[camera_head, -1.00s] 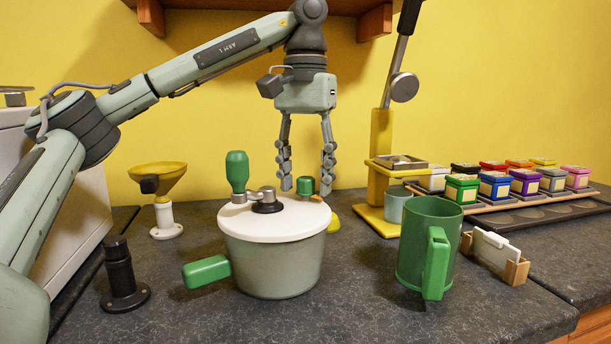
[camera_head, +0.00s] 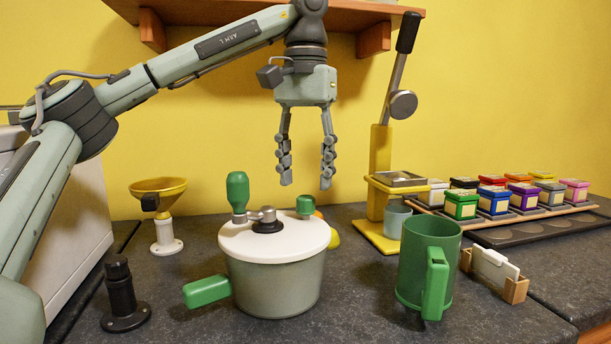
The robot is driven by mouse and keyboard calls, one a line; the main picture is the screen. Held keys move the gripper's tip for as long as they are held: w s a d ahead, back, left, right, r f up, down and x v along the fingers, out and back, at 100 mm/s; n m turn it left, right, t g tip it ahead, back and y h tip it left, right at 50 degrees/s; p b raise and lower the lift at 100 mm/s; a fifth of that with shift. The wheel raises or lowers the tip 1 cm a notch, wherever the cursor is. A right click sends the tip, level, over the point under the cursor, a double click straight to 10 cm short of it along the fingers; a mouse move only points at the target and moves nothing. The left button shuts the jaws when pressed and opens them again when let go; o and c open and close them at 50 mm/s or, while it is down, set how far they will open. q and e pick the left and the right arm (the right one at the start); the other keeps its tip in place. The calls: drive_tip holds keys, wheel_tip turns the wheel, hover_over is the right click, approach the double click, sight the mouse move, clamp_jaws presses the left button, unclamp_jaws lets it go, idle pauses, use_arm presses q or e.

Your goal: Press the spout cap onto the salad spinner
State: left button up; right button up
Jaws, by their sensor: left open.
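The salad spinner (camera_head: 272,285) stands upright on the dark counter, with a white lid (camera_head: 290,242), a crank with a green knob (camera_head: 237,191) and a green side handle (camera_head: 206,291). The green spout cap (camera_head: 305,205) sits at the lid's far right edge; I cannot tell whether it is fully seated. My left gripper (camera_head: 306,184) hangs fingers down above the lid's far side. It is open and empty, with a gap between its fingertips and the cap. My right gripper is not in view.
A green mug (camera_head: 427,268) stands right of the spinner, beside a wooden card holder (camera_head: 494,273). A yellow lever press (camera_head: 378,205) and a rack of coloured tins (camera_head: 494,199) are behind. A yellow funnel (camera_head: 160,192) and black post (camera_head: 122,297) stand left. A shelf (camera_head: 260,12) hangs above.

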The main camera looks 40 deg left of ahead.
use_arm(q)
drive_tip(key=shift+r, duration=1.85)
wheel_tip(320, 180, up, 12)
